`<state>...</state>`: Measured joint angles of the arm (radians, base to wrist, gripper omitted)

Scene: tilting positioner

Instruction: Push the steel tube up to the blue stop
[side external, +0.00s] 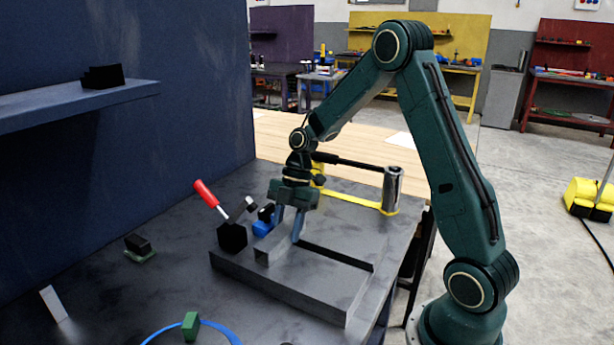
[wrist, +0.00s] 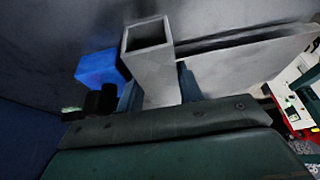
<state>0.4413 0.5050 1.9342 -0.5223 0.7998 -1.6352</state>
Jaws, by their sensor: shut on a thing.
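The steel tube (wrist: 152,68) is a grey square hollow tube; its open end faces up the picture in the wrist view. In the side view the tube (side external: 272,249) lies in the fixture, partly behind my fingers. My gripper (side external: 287,233) is shut on the tube, with one finger on each side; the wrist view also shows my gripper (wrist: 158,88) like this. The blue stop (side external: 262,228) is just behind the tube, and in the wrist view the blue stop (wrist: 97,68) is to its left. I cannot tell whether tube and stop touch.
A toggle clamp with a red handle (side external: 205,194) and a black block (side external: 232,238) stands left of the tube. The grey fixture (side external: 290,286) has raised walls. A steel cylinder (side external: 392,189) stands on a yellow base at the right. A dark blue wall (side external: 130,140) rises at the left.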

